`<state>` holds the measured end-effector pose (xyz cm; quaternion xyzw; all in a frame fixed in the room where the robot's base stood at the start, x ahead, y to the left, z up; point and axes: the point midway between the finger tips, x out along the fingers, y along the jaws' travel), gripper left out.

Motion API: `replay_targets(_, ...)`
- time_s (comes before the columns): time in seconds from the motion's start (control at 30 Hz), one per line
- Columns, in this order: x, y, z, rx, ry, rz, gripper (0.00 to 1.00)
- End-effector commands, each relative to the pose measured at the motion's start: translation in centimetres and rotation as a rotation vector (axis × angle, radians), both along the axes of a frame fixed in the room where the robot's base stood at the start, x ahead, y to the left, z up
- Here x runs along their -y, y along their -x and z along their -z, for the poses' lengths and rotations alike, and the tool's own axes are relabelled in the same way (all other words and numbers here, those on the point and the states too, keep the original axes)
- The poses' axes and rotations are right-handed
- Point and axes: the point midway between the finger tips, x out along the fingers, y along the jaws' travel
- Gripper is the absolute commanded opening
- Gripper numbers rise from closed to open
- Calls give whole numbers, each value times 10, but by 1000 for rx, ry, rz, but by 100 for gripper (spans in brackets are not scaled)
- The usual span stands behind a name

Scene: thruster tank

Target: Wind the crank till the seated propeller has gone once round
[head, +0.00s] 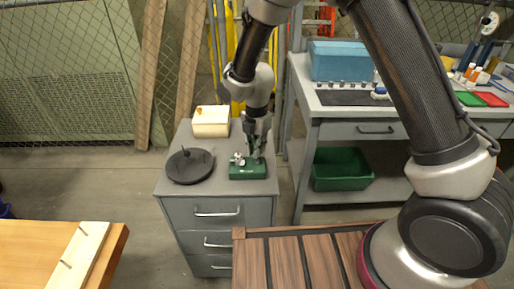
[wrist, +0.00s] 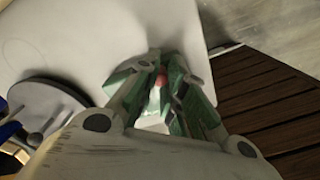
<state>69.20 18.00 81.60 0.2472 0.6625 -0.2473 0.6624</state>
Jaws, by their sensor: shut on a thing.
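A small green crank unit (head: 248,173) sits on top of the grey drawer cabinet. A small pale metallic piece with lobes, likely the seated propeller (head: 237,159), shows at its left end. My gripper (head: 257,152) points down over the right part of the unit. In the wrist view, my gripper's fingers (wrist: 161,82) are closed around a small part with a red tip, likely the crank handle (wrist: 161,76). Green surfaces of the unit show between and beside the fingers. The fingers hide most of the crank, and the propeller cannot be made out in the wrist view.
A dark round dish with an upright peg (head: 190,168) stands left of the unit, close by. A cream box (head: 211,122) sits behind on the cabinet (head: 180,203). A workbench (head: 350,103) stands to the right, with a green bin (head: 342,170) below. A slatted wooden top (head: 300,262) lies in front.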

Motion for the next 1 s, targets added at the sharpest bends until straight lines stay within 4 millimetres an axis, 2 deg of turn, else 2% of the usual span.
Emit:
replay_targets(0.33, 0, -1, -1, 2, -1, -2, 0)
replay_targets(0.37, 0, -1, -1, 2, -1, -2, 16)
replay_targets(0.4, 0, -1, -1, 2, -1, -2, 24)
replay_targets(0.47, 0, -1, 0, 2, -1, -2, 35)
replay_targets(0.5, 0, -1, 0, 1, 0, -2, 36)
replay_targets(0.83, 0, 0, -4, 1, -2, -1, 36)
replay_targets(1.0, -1, -1, -29, 3, -2, -1, 36)
